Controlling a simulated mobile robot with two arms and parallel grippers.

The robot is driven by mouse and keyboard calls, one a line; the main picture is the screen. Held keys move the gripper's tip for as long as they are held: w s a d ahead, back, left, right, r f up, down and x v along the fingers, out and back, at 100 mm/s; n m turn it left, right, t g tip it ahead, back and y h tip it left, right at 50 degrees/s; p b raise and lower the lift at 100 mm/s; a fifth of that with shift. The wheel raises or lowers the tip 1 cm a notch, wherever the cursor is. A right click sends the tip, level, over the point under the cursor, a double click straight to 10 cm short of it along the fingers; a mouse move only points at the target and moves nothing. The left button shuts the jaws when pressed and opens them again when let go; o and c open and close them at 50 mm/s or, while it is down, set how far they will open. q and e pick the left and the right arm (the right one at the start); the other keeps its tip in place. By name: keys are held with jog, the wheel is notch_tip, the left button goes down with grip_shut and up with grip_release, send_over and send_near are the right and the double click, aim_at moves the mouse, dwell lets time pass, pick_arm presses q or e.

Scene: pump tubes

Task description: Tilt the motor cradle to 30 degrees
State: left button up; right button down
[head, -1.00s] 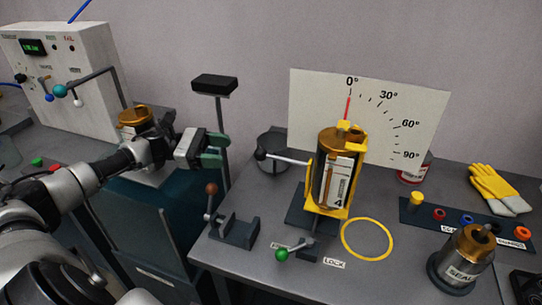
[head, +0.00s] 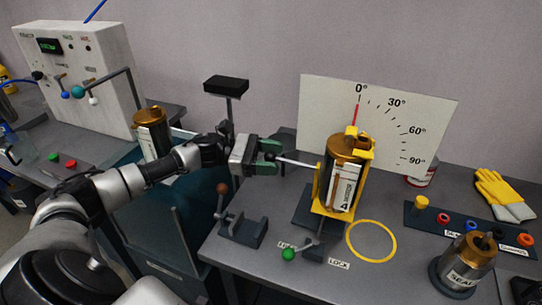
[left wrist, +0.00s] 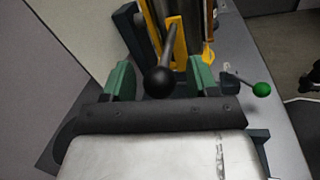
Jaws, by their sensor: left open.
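The yellow motor cradle (head: 320,193) holds a gold and silver motor (head: 345,180) upright on the grey bench. The red pointer (head: 357,114) above it stands near 0° on the white angle board (head: 420,145). A grey lever (head: 300,162) extends left from the cradle. My left gripper (head: 273,156) is at the lever's outer end with its green fingers open. In the left wrist view, the lever's black knob (left wrist: 160,82) lies between the separated fingers, with visible gaps on both sides. My right gripper is not in view.
A lock handle with a green knob (head: 288,254) is at the cradle's foot. A clamp with a brown knob (head: 222,188) stands below my gripper. A second motor (head: 150,135) stands at left.

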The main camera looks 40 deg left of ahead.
pick_arm(q)
jog(key=c, duration=0.3)
grip_shut()
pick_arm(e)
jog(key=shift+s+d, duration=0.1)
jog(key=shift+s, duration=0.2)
pick_arm(q)
jog(key=shift+r, duration=0.15)
